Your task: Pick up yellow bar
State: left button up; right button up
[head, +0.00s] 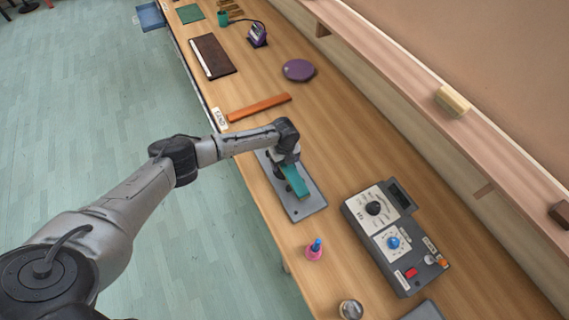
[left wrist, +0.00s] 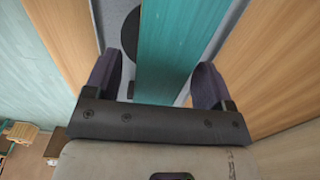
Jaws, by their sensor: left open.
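A teal bar (head: 295,181) lies on a grey plate (head: 307,207) on the bench, partly hidden by my left gripper (head: 285,166). In the left wrist view, the teal bar (left wrist: 178,50) runs between the two fingers of my left gripper (left wrist: 154,84), with gaps at the sides. The gripper is open and holds nothing. No yellow bar shows on the plate; a pale yellow block (head: 452,101) sits on the wall ledge at right. My right gripper is not in view.
A grey control box (head: 384,238) with knobs stands right of the plate. A pink bottle (head: 314,250) and a metal knob-like object (head: 350,309) stand near the front.

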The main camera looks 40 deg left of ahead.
pick_arm(q)
jog(key=shift+f, duration=0.25)
jog(key=c, duration=1.1)
